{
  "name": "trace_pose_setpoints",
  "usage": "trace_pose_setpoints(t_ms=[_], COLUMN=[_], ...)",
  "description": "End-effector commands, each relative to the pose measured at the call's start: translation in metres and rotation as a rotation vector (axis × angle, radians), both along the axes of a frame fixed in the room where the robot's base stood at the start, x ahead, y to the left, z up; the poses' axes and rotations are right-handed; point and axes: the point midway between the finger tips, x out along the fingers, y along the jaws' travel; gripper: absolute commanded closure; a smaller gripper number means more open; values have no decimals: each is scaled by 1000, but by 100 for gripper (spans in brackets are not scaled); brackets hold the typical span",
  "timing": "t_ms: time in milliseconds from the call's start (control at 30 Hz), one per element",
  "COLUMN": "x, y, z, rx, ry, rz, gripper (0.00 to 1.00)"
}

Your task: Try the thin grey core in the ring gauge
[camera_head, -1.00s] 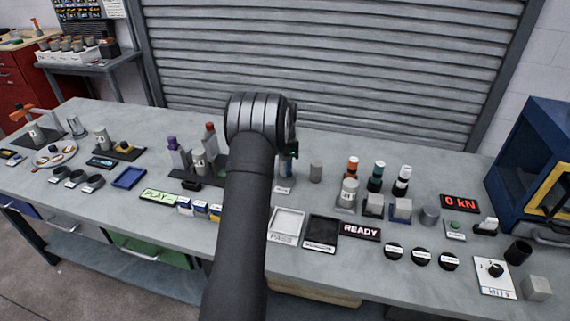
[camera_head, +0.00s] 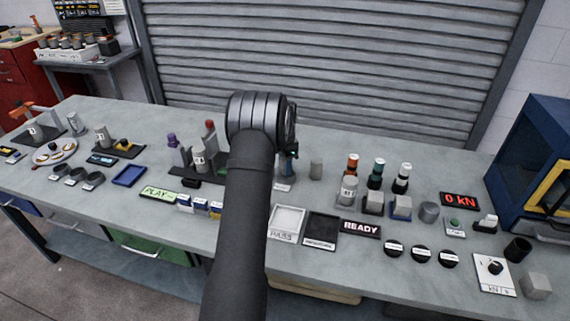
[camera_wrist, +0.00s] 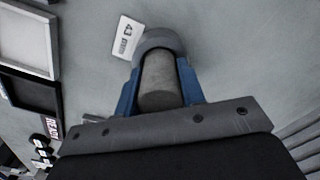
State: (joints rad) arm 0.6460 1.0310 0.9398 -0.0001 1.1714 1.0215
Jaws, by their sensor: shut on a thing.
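My gripper (camera_wrist: 159,70) has its blue fingers closed on both sides of a grey cylindrical core (camera_wrist: 158,88) in the wrist view. A darker grey ring (camera_wrist: 160,38), which looks like the ring gauge, curves around the core's far end. I cannot tell whether that end is inside the ring or only above it. A white card marked 43 (camera_wrist: 128,37) lies beside the ring. In the head view my gripper (camera_head: 288,168) is mostly hidden behind my arm, and the core and ring cannot be made out there.
Further right are a labelled core (camera_head: 349,190) and several capped bottles (camera_head: 377,174). A white tray (camera_head: 286,222) and a black tray (camera_head: 320,230) lie in front, beside a READY sign (camera_head: 360,229).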

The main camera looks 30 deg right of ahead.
Motion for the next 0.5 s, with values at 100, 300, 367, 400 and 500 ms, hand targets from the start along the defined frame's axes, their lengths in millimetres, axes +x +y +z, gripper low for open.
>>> trace_pose_setpoints(t_ms=[100,300,367,400,500], x=[0,0,0,0,0], y=[0,0,0,0,0], z=[-1,-4,-4,-5,-6], rx=[0,-1,-1,-1,-1], ry=[-1,-1,-1,-1,-1], rz=[0,0,0,0,0], gripper=[94,94,94,94,94])
